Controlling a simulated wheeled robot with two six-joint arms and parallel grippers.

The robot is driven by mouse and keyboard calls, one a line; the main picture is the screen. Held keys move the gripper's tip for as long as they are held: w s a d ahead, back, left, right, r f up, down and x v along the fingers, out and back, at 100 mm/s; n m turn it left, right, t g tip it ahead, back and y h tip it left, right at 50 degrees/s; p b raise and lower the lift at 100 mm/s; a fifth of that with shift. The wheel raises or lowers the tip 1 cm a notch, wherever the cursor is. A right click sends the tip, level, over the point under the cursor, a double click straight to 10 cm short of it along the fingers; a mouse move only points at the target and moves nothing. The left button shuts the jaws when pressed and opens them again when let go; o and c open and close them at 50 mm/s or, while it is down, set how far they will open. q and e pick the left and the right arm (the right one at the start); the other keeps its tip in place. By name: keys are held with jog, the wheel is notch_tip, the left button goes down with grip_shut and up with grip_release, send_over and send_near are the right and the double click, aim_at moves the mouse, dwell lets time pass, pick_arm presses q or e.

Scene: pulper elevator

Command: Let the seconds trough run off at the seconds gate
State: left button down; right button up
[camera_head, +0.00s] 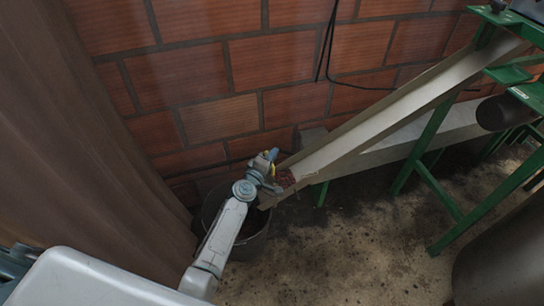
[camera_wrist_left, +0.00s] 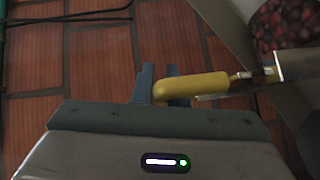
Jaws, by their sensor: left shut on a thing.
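The seconds trough (camera_head: 375,112) is a long pale chute that slopes down from upper right to its low end near the brick wall. Dark red cherries (camera_head: 285,179) lie at that low end; they also show in the left wrist view (camera_wrist_left: 285,22). A yellow handle (camera_wrist_left: 195,86) joins a metal piece (camera_wrist_left: 298,64) at the trough end, which looks like the gate. My left gripper (camera_head: 268,161) is shut on the yellow handle, with its blue-grey fingers (camera_wrist_left: 162,86) around the handle's end. How far the gate is open cannot be told. My right gripper is out of view.
A dark bucket (camera_head: 250,246) stands on the floor under the trough's low end, partly hidden by my left arm. Green frame legs (camera_head: 428,150) support the trough. A brown surface (camera_head: 75,150) rises at left. The stained floor (camera_head: 340,250) in front is clear.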

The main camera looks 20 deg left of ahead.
pick_arm(q)
jog(key=c, duration=1.5)
grip_release()
jog(key=shift+o, duration=0.2)
jog(key=v, duration=1.1)
jog(key=shift+p, duration=0.4)
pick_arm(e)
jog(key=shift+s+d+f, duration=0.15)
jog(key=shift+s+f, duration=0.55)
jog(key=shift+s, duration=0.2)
